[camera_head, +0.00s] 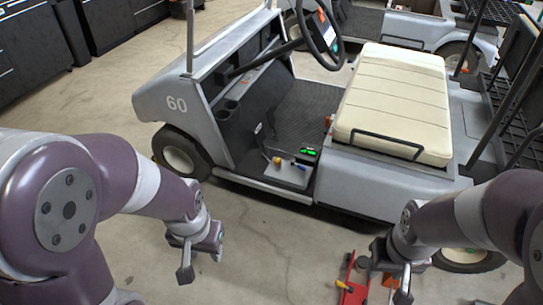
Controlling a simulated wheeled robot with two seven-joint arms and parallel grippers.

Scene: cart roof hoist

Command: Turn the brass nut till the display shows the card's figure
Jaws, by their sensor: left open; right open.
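A small green-lit display (309,151) sits on the cart's floor edge, below the cream seat; its figure is too small to read. Left of it, on a pale plate (289,175), is a small yellow part (277,160) that looks like the brass nut. A white and orange card (326,28) shows at the steering wheel; I cannot read it or tell if it is the task's card. My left gripper (202,264) is open and empty over the floor, in front of the cart and apart from the nut. My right gripper (383,281) is open, low at the bottom right.
The grey cart (245,178) marked 60 fills the middle. A red tool with a yellow part (352,288) lies on the floor beside my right gripper. Another cart (405,28) stands behind, and dark cabinets (30,50) at the upper left.

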